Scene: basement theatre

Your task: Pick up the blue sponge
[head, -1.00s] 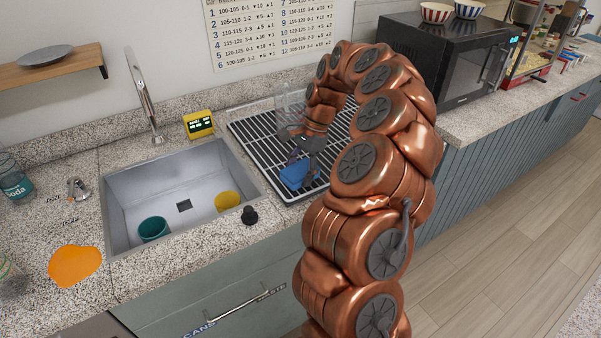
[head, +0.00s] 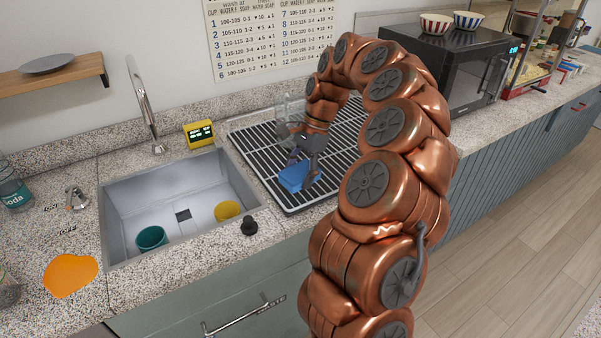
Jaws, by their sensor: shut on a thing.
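The blue sponge (head: 293,177) is at the front left part of the black drying rack (head: 262,150), to the right of the sink. My gripper (head: 303,168) comes down over it from above and is shut on it. The fingers hide part of the sponge's right side. I cannot tell whether the sponge touches the rack or is slightly above it.
The sink (head: 160,195) at left holds a teal cup (head: 151,238) and a yellow item (head: 227,210). A clear container (head: 289,106) stands behind my gripper. A yellow timer (head: 199,133), a black knob (head: 249,221) and the microwave (head: 475,70) are nearby.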

